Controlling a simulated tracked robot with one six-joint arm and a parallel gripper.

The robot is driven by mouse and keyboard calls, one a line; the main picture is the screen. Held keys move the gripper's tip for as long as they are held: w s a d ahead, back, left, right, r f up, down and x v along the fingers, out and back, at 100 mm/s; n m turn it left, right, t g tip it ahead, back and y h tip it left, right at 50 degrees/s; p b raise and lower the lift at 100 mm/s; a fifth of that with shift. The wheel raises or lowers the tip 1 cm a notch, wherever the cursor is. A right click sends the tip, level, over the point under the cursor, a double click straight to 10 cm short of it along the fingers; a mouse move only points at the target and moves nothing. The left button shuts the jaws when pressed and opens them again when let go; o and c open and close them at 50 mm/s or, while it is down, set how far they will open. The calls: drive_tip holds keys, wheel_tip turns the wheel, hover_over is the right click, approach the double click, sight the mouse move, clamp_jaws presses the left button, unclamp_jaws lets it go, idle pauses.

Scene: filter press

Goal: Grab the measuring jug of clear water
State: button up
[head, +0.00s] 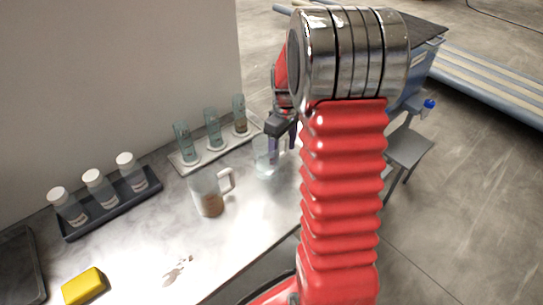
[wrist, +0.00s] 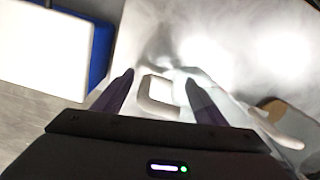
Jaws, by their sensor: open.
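The jug of clear water (head: 266,166) stands on the pale tabletop, just below my gripper (head: 281,134) in the head view. It is see-through and partly hidden by my gripper. In the wrist view my gripper (wrist: 160,78) is open, with its two dark fingers apart. A pale handle loop (wrist: 160,96) shows between the fingers, with a gap to each. The jug's clear body is washed out by glare in that view. A second jug (head: 208,196), with brown contents and a white handle, stands to the left in the head view.
A white rack (head: 222,152) with several tubes of samples stands behind the jugs. A dark tray (head: 112,207) holds three white-capped bottles. A yellow block (head: 84,286) lies at the front left. In the wrist view the brown jug (wrist: 284,117) is close on the right.

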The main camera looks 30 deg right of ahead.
drive_tip(key=shift+c, duration=0.4)
drive_tip(key=c, duration=1.3)
